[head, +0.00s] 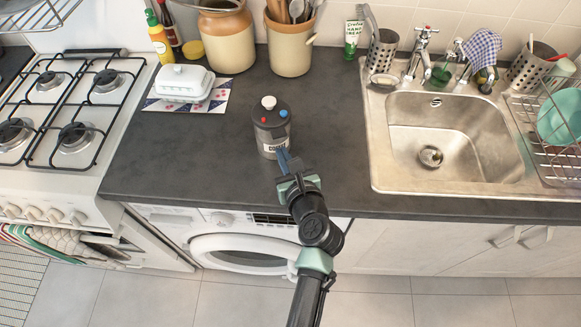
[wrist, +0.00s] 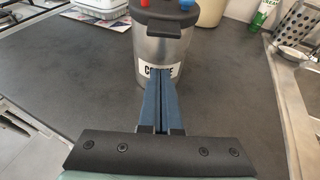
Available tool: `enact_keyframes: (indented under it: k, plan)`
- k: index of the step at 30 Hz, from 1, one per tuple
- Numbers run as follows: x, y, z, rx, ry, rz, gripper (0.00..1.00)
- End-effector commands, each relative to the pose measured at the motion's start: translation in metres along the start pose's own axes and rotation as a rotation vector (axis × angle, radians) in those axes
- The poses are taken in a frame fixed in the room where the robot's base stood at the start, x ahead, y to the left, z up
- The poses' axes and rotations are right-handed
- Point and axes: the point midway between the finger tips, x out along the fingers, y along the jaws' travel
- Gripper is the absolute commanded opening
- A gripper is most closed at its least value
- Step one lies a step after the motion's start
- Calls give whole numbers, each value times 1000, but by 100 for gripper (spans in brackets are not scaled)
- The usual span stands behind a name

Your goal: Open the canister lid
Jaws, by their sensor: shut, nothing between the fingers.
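The canister (head: 271,128) is a grey metal cylinder with a label on its front, standing upright on the dark counter. Its dark lid (head: 270,110) has a pale knob on top, with a red and a blue spot at its rim, and it sits on the canister. In the wrist view the canister (wrist: 158,52) is straight ahead, and its lid (wrist: 165,10) is cut off by the top edge. My gripper (head: 283,154) is shut and empty, its blue fingertips low in front of the canister. It also shows in the wrist view (wrist: 161,80), overlapping the label; I cannot tell whether it touches.
A butter dish (head: 185,82) stands behind left of the canister. A utensil crock (head: 290,47) and a large jar (head: 225,40) stand at the back. The gas hob (head: 75,105) is at left and the sink (head: 450,140) at right. The counter around the canister is clear.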

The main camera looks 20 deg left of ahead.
Motion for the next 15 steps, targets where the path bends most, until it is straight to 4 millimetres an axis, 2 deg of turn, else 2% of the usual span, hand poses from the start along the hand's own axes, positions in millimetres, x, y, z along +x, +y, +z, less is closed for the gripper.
enact_keyframes:
  k: [1,6,15]
  plan:
    - [-8,-1,17,-2,-4,-2,0]
    - [-14,0,33,-2,-3,-1,0]
    - [-16,-1,37,0,-1,-2,0]
